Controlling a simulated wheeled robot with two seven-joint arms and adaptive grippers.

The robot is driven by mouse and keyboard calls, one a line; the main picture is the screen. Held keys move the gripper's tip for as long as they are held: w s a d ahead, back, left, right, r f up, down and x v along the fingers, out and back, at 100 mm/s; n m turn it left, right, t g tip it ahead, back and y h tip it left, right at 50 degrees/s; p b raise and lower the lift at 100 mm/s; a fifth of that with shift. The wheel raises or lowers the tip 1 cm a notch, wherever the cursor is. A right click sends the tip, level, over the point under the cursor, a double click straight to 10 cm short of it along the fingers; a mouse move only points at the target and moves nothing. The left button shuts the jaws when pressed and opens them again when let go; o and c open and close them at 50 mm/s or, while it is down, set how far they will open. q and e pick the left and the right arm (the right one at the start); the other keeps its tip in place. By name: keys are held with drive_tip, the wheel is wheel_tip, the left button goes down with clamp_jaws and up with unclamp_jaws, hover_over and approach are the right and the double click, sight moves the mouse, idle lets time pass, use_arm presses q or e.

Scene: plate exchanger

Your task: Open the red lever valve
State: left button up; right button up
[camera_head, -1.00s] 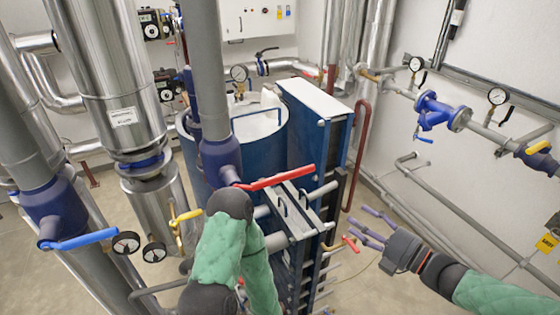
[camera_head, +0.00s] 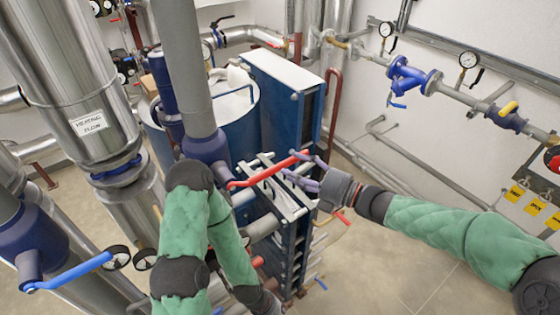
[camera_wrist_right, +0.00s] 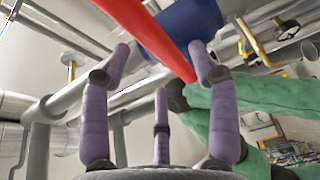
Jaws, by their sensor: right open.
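The red lever (camera_head: 268,171) is a long bar on the blue valve body (camera_head: 206,148) of the thick grey vertical pipe. It points right and slightly away. My right gripper (camera_head: 305,172) is open, its purple fingers close around the lever's free end. In the right wrist view the lever (camera_wrist_right: 155,30) crosses between the spread fingertips (camera_wrist_right: 160,60), with the blue valve body (camera_wrist_right: 185,28) behind. Contact cannot be told. My left arm hangs in front of the valve and its fingers do not show.
The blue plate exchanger (camera_head: 285,100) stands behind and beside the lever. A blue lever (camera_head: 70,272) is at lower left. Wall pipes carry a blue valve (camera_head: 408,78) and gauges. Open floor (camera_head: 400,270) lies at lower right.

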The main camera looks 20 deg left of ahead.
sight(284, 166)
drive_tip(key=shift+p+x, duration=0.35)
drive_tip(key=shift+x, duration=2.05)
clamp_jaws()
